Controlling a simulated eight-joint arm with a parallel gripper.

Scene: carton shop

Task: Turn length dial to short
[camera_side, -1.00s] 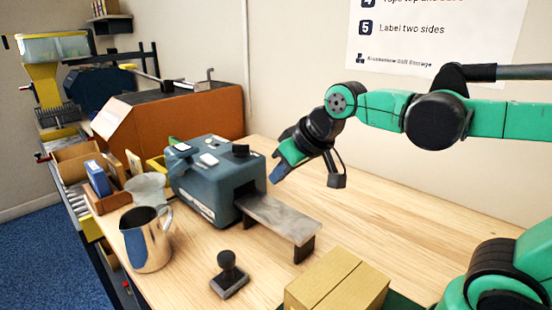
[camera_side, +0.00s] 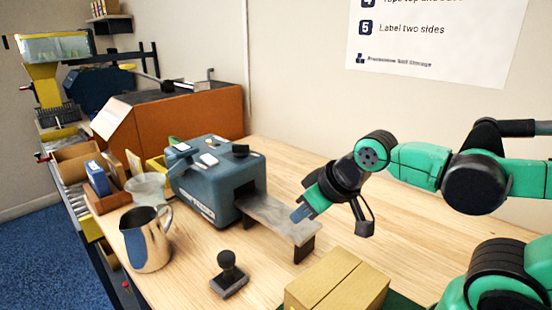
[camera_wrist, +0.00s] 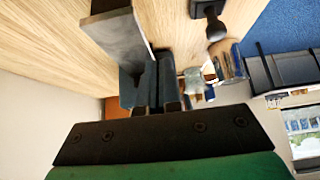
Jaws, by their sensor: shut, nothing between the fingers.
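A blue-grey tape machine (camera_side: 215,190) stands on the bench left of centre in the side view. On its top are a black knob (camera_side: 240,150) and pale raised pieces (camera_side: 208,160). I cannot tell from here which one is the length dial or read any marking. A grey metal feed plate (camera_side: 280,219) extends from its front toward the right. My gripper (camera_side: 302,213) is shut and empty, its tip pointing down-left near the plate's right part, clear of the machine body. The plate also shows at the top of the wrist view (camera_wrist: 118,38).
A steel jug (camera_side: 146,245) and a black-handled stamp (camera_side: 228,277) stand in front of the machine. A closed carton (camera_side: 335,285) is at the front right. A large brown box-shaped unit (camera_side: 190,115) stands behind. The bench right of the plate is bare.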

